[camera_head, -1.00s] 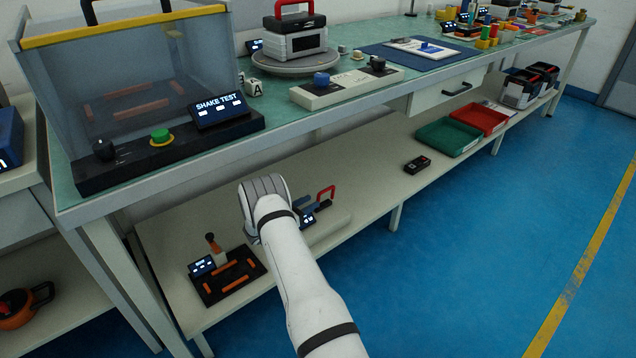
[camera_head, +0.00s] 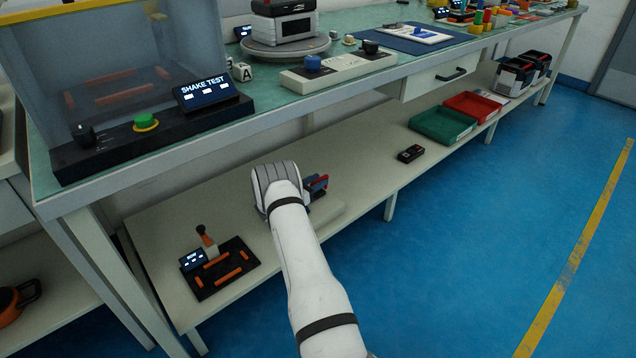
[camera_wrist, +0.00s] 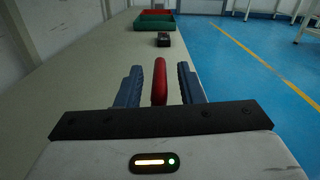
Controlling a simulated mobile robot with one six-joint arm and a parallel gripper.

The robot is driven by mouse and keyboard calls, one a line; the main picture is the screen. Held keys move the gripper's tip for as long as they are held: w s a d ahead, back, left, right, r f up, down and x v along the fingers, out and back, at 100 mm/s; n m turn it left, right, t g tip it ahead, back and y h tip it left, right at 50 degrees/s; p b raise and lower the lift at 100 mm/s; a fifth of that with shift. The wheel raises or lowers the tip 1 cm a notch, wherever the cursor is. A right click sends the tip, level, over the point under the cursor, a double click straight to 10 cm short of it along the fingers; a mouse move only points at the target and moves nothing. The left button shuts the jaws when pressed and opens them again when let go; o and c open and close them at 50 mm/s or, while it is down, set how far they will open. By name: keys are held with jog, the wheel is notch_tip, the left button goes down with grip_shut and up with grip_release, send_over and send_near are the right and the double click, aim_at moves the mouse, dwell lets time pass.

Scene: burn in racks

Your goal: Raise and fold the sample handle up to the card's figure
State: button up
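The red handle (camera_wrist: 160,82) stands upright between the two blue fingers of my gripper (camera_wrist: 160,88) in the wrist view. A gap shows on each side of it, so the fingers are open around it. In the head view the red handle (camera_head: 321,178) shows only in part between the blue fingers, over the lower shelf. The body under the handle is hidden behind my arm. A white card (camera_head: 428,33) with a blue figure lies on a blue mat on the bench top; its figure is too small to read.
The lower shelf (camera_head: 365,165) holds a black tray with orange bars (camera_head: 228,282), a small black box (camera_head: 411,153), a green bin (camera_head: 440,125) and a red bin (camera_head: 472,106). The bench edge runs above my arm. A grey case with a red-and-black top (camera_head: 283,22) stands on a turntable.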

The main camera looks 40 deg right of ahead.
grip_shut()
dwell(0.3)
